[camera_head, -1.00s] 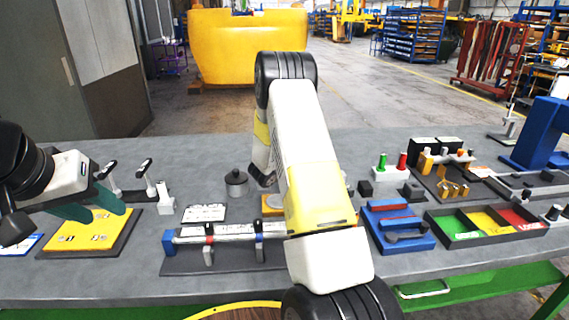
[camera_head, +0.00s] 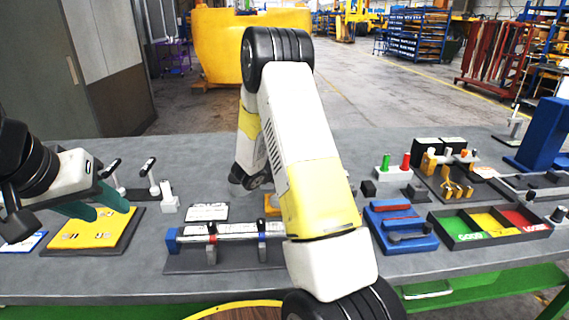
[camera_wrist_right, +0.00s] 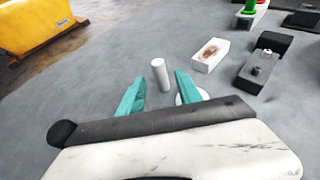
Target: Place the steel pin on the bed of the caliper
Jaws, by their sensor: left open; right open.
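The steel pin (camera_wrist_right: 160,74) is a short pale grey cylinder standing upright on the grey bench in the right wrist view. My right gripper (camera_wrist_right: 159,88) is open, its teal fingers on either side of the near side of the pin, which shows just past the fingertips. I cannot tell whether they touch it. In the head view my own right arm hides the right fingers and the pin. My left gripper (camera_head: 108,205) is open and empty over a yellow board (camera_head: 90,229). A long silver bar fixture (camera_head: 230,232) with clamps may be the caliper; I cannot be sure.
A white block (camera_wrist_right: 210,55) and a dark block (camera_wrist_right: 264,60) stand right of the pin. A blue tray (camera_head: 400,228), a three-colour sorting tray (camera_head: 492,239) and a peg stand (camera_head: 393,172) are on the bench's right side. Bare bench lies left of the pin.

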